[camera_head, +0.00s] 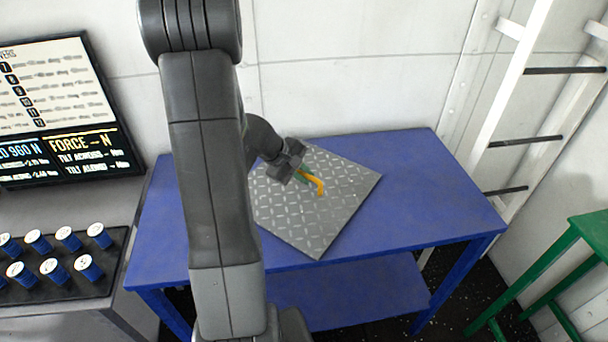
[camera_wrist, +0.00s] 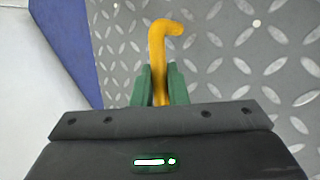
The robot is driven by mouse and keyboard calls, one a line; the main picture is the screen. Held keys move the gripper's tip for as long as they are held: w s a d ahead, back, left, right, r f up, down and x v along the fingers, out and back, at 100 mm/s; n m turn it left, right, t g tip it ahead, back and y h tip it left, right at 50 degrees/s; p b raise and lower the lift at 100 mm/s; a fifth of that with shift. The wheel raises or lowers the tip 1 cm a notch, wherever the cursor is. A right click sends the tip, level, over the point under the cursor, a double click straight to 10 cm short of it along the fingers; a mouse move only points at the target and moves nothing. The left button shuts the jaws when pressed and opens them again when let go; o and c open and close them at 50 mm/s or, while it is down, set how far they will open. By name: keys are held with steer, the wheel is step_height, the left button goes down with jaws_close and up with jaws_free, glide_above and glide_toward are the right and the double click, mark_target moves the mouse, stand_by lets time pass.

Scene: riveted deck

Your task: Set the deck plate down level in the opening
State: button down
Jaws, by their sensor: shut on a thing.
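The deck plate (camera_head: 318,227) is a grey square of raised-pattern metal on the blue table (camera_head: 420,200), turned at an angle to the table's edges. One corner comes close to the table's front edge. A yellow bent handle (camera_head: 319,186) stands out near its middle. My gripper (camera_head: 302,177) is over the plate, its green fingers shut on the handle. In the wrist view the handle (camera_wrist: 158,50) rises between the green fingertips (camera_wrist: 160,82), with the plate (camera_wrist: 225,50) behind. My arm hides the plate's left part. I see no opening in either view.
A grey bench at left carries a black tray (camera_head: 60,285) of several blue-and-white cylinders. A dark display (camera_head: 60,110) stands behind it. A white ladder (camera_head: 510,90) leans at right, near a green stand (camera_head: 545,270). The table's right part is clear.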

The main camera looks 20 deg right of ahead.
steer(key=shift+f, duration=0.15)
steer(key=c, duration=1.4)
jaws_free()
steer(key=shift+c, duration=0.2)
